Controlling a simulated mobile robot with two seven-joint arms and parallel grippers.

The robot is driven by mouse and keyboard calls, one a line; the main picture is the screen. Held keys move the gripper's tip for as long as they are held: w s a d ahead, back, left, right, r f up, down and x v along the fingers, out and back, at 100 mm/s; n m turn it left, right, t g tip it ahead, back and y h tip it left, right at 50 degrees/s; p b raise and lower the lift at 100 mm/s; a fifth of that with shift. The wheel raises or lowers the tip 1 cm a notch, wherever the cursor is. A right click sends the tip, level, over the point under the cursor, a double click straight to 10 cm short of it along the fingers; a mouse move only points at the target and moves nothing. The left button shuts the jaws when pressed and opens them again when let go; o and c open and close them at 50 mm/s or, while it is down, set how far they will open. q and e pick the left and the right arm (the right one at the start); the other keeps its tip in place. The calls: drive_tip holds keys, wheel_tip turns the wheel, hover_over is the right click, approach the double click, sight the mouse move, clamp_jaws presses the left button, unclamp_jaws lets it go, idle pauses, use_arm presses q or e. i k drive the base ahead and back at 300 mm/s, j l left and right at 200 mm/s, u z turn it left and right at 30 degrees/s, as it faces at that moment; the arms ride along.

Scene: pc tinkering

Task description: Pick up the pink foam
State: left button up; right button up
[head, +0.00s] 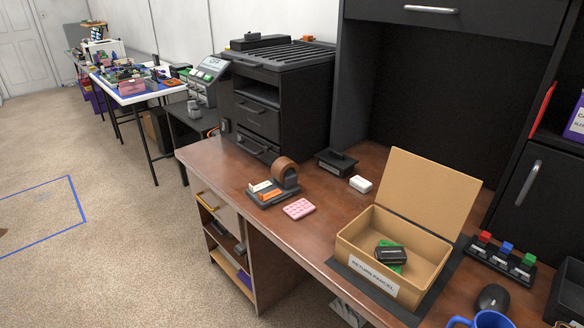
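The pink foam (299,208) is a small flat pink rectangle with a dotted surface. It lies flat on the brown desk (325,234), near its front edge. It is beside the dark tape dispenser tray and left of the open cardboard box. Nothing covers it. Neither of my grippers can be made out in the head view.
A tape dispenser tray (272,190) stands behind the foam to the left. An open box (360,226) labelled "RETURN PARCEL" holds a dark item and something green. A white block (361,184) lies behind. A blue mug (487,320) is at the front right. Bare desk surrounds the foam's right side.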

sight(297, 210)
drive_tip(key=i+j+z, duration=0.2)
drive_tip(key=j, duration=0.2)
drive_tip(key=i+j+z, duration=0.2)
drive_tip(key=j, duration=0.25)
drive_tip(key=i+j+z, duration=0.1)
drive_tip(key=j+z, duration=0.15)
drive_tip(key=j, duration=0.15)
drive_tip(key=i+j+z, duration=0.2)
drive_tip(key=j, duration=0.3)
drive_tip(key=k, duration=0.1)
